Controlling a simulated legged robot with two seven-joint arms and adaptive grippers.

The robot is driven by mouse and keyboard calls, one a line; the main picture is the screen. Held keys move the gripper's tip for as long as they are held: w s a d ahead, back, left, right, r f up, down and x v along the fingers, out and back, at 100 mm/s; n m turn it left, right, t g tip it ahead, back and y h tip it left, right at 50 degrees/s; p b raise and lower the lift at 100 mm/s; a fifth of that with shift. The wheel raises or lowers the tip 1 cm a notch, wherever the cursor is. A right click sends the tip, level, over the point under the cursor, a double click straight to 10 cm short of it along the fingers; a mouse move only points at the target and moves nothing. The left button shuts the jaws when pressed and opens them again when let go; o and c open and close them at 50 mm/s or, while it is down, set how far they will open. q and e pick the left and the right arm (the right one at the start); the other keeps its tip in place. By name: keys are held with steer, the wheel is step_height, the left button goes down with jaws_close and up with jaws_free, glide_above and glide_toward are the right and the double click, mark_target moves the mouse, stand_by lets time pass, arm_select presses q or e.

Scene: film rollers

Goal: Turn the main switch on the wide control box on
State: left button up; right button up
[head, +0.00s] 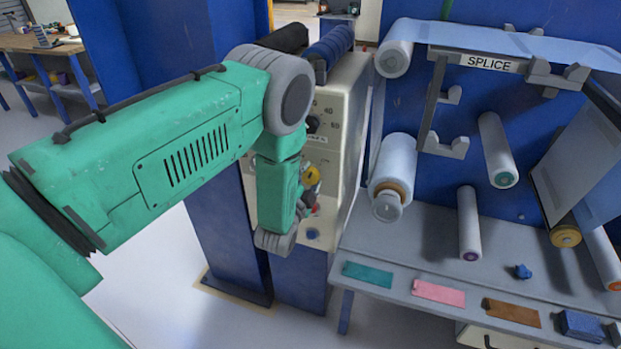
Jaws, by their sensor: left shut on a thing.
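The wide control box (342,125) is cream-coloured and stands upright left of the splice station, with a numbered dial (313,124) on its front. My left gripper (303,209) is at the lower front of the box, and my green arm covers much of that face. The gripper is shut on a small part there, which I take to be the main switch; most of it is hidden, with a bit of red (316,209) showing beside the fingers. A yellow and dark knob (311,177) shows just above. The switch's position cannot be read. My right gripper is not in view.
A blue button (312,233) sits low on the box. To the right are a white film roll (393,165), a grey shelf (425,258) with coloured strips, and a SPLICE bracket (487,63). A blue column (225,225) stands behind my arm. The floor at lower left is clear.

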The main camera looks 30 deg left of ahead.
arm_select(q)
steer(key=shift+s+f+m+b, duration=0.1)
steer(key=shift+f+m+b, duration=0.05)
steer(key=shift+m, duration=0.5)
steer(key=shift+s+f+m+b, duration=0.1)
steer(key=shift+f+m+b, duration=0.05)
steer(key=shift+m, duration=0.5)
steer(key=o, duration=1.2)
steer(key=shift+c, duration=0.2)
steer(key=shift+w, duration=0.15)
steer(key=shift+r, duration=0.1)
